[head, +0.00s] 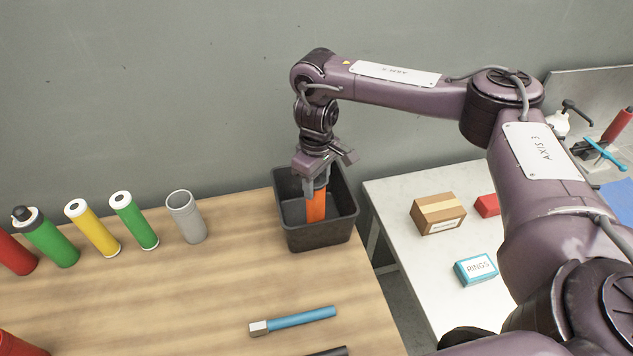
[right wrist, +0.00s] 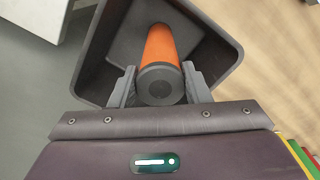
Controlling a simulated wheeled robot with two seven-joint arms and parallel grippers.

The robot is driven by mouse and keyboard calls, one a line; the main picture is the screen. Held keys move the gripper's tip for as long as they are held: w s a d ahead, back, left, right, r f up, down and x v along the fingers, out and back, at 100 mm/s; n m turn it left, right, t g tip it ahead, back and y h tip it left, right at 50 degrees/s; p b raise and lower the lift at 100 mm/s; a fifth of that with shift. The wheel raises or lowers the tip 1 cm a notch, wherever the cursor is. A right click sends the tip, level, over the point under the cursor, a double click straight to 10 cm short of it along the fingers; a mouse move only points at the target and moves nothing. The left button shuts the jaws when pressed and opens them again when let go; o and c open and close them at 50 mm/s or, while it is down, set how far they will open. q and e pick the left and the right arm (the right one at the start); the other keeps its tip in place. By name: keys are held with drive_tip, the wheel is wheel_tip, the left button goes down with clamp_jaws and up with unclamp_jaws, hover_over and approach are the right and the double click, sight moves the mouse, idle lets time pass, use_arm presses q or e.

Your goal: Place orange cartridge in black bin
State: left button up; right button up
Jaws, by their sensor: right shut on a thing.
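The orange cartridge (head: 316,206) is upright, with its lower part inside the black bin (head: 318,239) at the right end of the wooden table. My right gripper (head: 315,183) is shut on the cartridge's upper end, from above. In the right wrist view the cartridge (right wrist: 161,50) sits between the two fingers (right wrist: 160,85), its dark end cap facing the camera. The bin (right wrist: 88,75) surrounds it there, with the cartridge apart from the walls. I cannot tell whether the cartridge touches the bin floor. My left gripper is not in view.
Left of the bin stand a grey cup (head: 186,217), a green cartridge (head: 134,220), a yellow cartridge (head: 93,228) and other cylinders. A blue-handled tool (head: 293,321) lies in front. A white table (head: 398,213) at right holds a cardboard box (head: 438,214) and a rings box (head: 476,268).

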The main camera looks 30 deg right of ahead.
drive_tip(key=o, duration=1.3)
wheel_tip(320, 180, up, 12)
drive_tip(key=shift+r+p, duration=0.1)
drive_tip(key=shift+p, duration=0.55)
drive_tip(key=shift+s, duration=0.1)
